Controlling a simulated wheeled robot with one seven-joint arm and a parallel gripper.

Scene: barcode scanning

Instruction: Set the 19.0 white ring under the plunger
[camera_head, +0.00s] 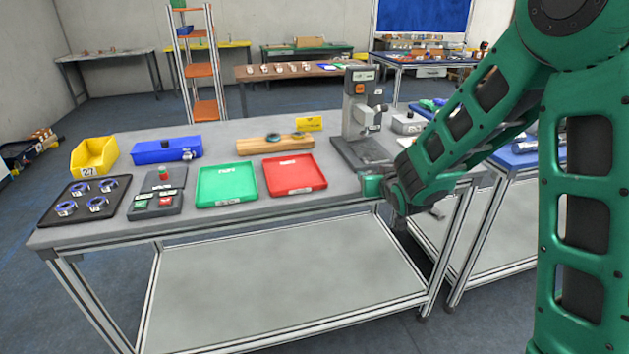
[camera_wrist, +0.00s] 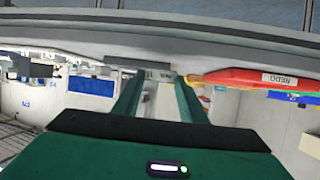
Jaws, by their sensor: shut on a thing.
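The grey press stand (camera_head: 357,105) stands on the right of the table, with its plunger (camera_head: 374,120) over a dark base plate (camera_head: 350,150). My gripper (camera_head: 368,186) is low at the table's front edge, in front of the base plate and apart from the plunger. In the wrist view my two green fingers (camera_wrist: 155,80) are a little apart. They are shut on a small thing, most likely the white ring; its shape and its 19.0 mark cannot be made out.
A red tray (camera_head: 294,187) and a green tray (camera_head: 199,199) lie left of my gripper. Behind them is a wooden board (camera_head: 255,144). A black tray (camera_head: 75,218) with several rings, a button box (camera_head: 150,208), a blue box (camera_head: 150,152) and a yellow bin (camera_head: 84,168) are further left.

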